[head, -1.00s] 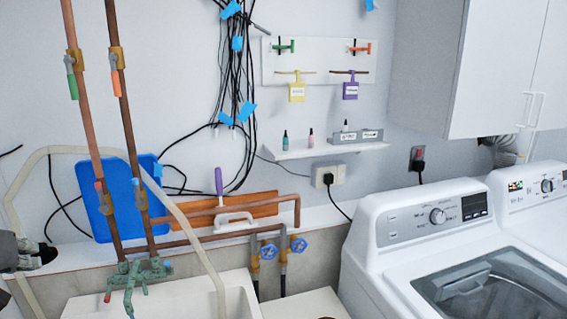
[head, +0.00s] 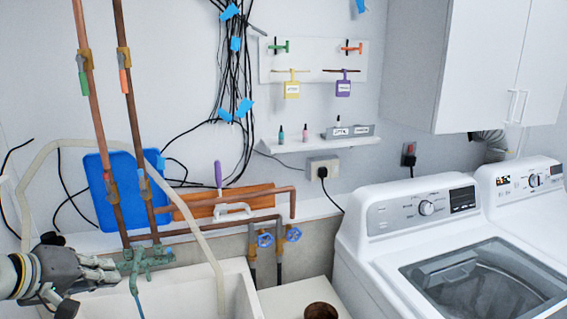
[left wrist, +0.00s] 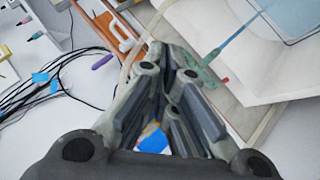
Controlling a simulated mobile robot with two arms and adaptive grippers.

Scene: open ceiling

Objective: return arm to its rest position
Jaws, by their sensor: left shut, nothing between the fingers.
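My left gripper (head: 112,268) comes in from the left edge in the head view, low over the left side of the white sink (head: 185,292). Its fingers are closed with nothing between them, and their tips are close to the green faucet (head: 145,258). I cannot tell from this view whether they touch it. In the left wrist view the closed fingers (left wrist: 168,52) fill the middle, with the faucet (left wrist: 208,72) to their right. My right gripper is in neither view.
Copper pipes (head: 133,100) rise behind the faucet, with a pale hose (head: 180,192) curving over the sink. A blue board (head: 98,205) leans on the wall. A washing machine (head: 405,225) stands at right. A brown pot (head: 320,311) sits at the bottom edge.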

